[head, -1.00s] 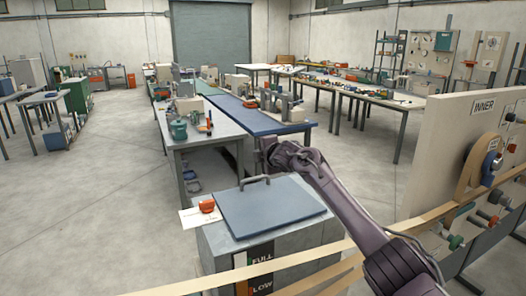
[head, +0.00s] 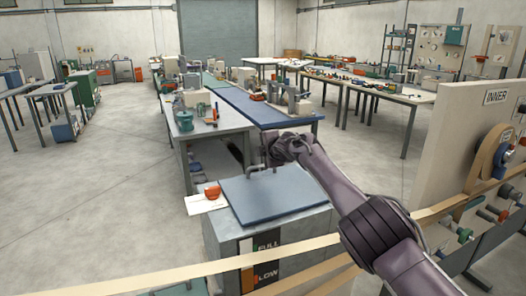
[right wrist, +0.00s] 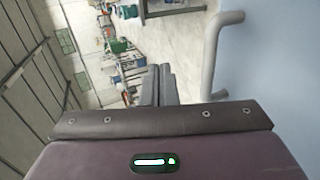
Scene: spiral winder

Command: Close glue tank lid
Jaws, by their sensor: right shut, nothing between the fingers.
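The glue tank (head: 290,229) is a grey box with FULL and LOW marks on its front, low in the middle of the head view. Its blue lid (head: 272,196) appears to lie flat on top. The lid's grey bar handle (head: 250,179) is at the far side; it also shows in the right wrist view (right wrist: 211,62) beside the lid's blue surface (right wrist: 270,75). My right gripper (head: 268,160) is at the lid's far edge by the handle, its tips partly hidden. In the wrist view its fingers (right wrist: 161,84) are together and empty, left of the handle and apart from it. My left gripper is out of view.
A red object (head: 212,192) on a white sheet (head: 203,205) sits beside the lid's left edge. Pale strips (head: 205,276) cross in front of the tank. A panel marked INNER (head: 460,130) stands at right. A workbench (head: 200,128) stands behind; open floor lies left.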

